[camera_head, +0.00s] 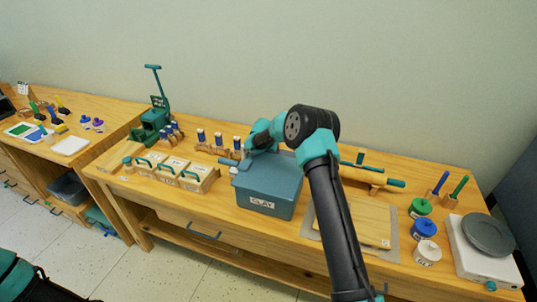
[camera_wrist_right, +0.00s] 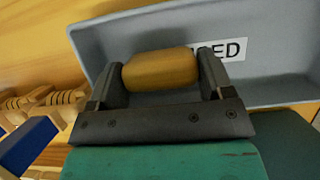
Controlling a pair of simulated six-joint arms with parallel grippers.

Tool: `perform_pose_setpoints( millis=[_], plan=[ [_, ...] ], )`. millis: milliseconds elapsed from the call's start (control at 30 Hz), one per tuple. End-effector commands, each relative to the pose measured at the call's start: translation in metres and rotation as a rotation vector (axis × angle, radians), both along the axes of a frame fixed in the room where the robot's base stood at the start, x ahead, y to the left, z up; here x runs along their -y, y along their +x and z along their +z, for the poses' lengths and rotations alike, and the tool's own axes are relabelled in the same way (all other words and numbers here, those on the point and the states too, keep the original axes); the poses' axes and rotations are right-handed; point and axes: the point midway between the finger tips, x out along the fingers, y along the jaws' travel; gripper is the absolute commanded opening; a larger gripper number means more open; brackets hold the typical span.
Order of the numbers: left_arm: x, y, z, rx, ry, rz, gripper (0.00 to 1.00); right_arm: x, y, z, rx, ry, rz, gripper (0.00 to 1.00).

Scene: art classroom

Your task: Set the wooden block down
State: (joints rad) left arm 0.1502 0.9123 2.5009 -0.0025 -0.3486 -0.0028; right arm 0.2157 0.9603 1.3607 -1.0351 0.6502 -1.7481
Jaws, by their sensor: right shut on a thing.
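In the wrist view my right gripper (camera_wrist_right: 160,72) is shut on a yellow-brown wooden block (camera_wrist_right: 158,70) with rounded edges, one finger at each end. Behind the block is a grey-blue tray (camera_wrist_right: 270,28) with a white label of which "ED" shows. The block overlaps the tray in this view; I cannot tell whether they touch. In the head view my right arm reaches over the table, and its gripper (camera_head: 247,150) is behind the clay box (camera_head: 268,188). The block is hidden there. My left gripper is not in view.
A board (camera_head: 365,222), lidded jars (camera_head: 424,228) and a scale (camera_head: 488,235) are to the right. A green press (camera_head: 152,125) stands at the back left.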

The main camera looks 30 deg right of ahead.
Motion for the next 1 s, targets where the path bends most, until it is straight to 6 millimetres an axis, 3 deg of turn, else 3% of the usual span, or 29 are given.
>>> perform_pose_setpoints(
  millis=[267, 300, 567, 1000],
  plan=[
    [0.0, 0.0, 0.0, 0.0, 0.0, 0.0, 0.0, 0.0, 0.0, -0.002, 0.0, 0.0, 0.0, 0.55],
    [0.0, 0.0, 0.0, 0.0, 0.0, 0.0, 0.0, 0.0, 0.0, -0.003, 0.0, 0.0, 0.0, 0.75],
    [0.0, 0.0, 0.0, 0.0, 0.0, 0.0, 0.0, 0.0, 0.0, -0.002, 0.0, 0.0, 0.0, 0.99],
    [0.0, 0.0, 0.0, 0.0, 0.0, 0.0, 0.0, -0.003, -0.002, 0.008, 0.001, 0.001, 0.0, 0.99]
  ],
)
